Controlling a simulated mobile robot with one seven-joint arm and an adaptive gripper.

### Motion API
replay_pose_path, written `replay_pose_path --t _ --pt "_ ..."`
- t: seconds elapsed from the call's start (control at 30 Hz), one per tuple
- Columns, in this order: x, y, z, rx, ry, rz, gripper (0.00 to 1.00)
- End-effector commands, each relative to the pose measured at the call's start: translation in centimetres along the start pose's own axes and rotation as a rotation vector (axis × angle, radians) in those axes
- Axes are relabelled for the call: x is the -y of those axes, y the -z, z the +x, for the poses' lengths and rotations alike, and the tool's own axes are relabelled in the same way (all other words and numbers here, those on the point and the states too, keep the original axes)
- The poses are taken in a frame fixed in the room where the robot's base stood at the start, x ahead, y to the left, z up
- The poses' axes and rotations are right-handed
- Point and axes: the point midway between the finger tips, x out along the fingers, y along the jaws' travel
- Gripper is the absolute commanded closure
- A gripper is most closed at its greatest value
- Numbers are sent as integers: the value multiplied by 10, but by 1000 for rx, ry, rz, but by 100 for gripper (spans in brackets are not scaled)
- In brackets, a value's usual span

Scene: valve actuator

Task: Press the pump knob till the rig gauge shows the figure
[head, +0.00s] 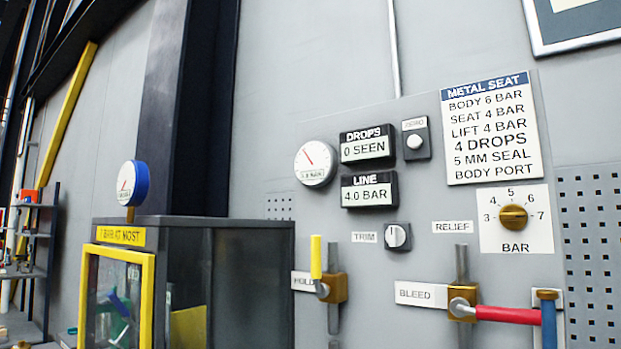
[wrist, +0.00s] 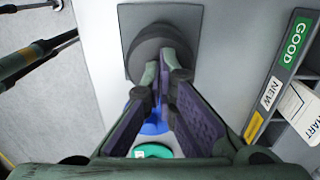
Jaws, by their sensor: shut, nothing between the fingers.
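In the wrist view a dark grey round knob (wrist: 145,50) stands on a grey square plate; I take it for the pump knob, though no label shows. My gripper (wrist: 163,60) is shut and empty, its fingertips in front of the knob's face. I cannot tell if they touch it. In the head view a round gauge with a blue rim (head: 127,183) stands on the dark cabinet. A white round gauge (head: 316,163) is on the wall panel, its needle pointing up and left. I cannot tell which is the rig gauge. My gripper is not clear in the head view.
The line display (head: 369,191) reads 4.0 BAR and the drops display (head: 367,146) 0 SEEN. A brass BAR dial (head: 513,217) and a bleed valve with red handle (head: 507,315) are at right. In the wrist view a rack marked GOOD (wrist: 293,42) stands right; blue and green (wrist: 152,151) round things lie below.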

Motion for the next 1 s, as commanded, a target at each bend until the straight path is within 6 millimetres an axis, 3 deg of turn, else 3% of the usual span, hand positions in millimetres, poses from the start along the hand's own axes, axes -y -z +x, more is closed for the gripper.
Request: replay_pose_path --t 0.27,1.0 --pt "0 0 4 1 -2 1 100" --pt "0 0 -40 2 0 0 100"
